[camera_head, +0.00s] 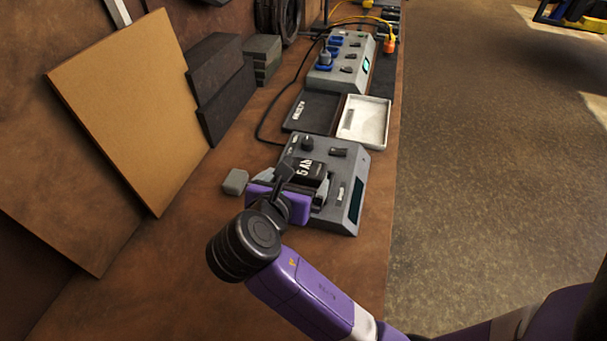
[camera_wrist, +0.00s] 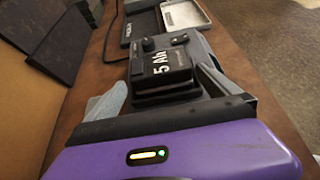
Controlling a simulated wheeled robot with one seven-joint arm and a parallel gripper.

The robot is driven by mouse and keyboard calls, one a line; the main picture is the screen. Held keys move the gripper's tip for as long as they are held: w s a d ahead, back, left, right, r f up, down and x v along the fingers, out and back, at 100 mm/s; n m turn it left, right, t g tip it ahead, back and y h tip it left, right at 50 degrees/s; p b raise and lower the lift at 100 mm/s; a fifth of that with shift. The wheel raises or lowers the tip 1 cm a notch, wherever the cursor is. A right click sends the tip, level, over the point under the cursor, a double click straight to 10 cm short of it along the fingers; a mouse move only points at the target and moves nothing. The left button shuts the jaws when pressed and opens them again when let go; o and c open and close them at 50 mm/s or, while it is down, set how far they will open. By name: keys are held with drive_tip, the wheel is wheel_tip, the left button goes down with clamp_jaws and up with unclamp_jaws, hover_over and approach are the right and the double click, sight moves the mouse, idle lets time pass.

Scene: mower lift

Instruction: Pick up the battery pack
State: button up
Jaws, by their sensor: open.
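The battery pack (camera_head: 310,169) is a black block marked "5 Ah". It sits on a grey tester box (camera_head: 345,200) with knobs and a dark screen on the bench. In the wrist view the battery pack (camera_wrist: 163,62) is upright, straight ahead of the palm. My gripper (camera_head: 296,183) is open at the near side of the pack. In the wrist view my gripper (camera_wrist: 165,88) has one finger to the left of the pack and one to the right. Contact with the pack cannot be told. My wrist hides part of the pack's near side in the head view.
A small grey block (camera_head: 235,182) lies left of the tester. A black tray (camera_head: 312,111) and a white tray (camera_head: 363,122) lie behind it. A second grey unit (camera_head: 343,62) with cables stands farther back. A tan board (camera_head: 130,110) and dark foam blocks (camera_head: 220,90) line the left.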

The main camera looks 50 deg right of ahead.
sight(300, 174)
drive_tip(key=x, duration=0.6)
drive_tip(key=shift+d+r, duration=0.2)
drive_tip(key=c, duration=1.4)
drive_tip(key=shift+c, duration=1.2)
drive_tip(key=shift+r, duration=0.15)
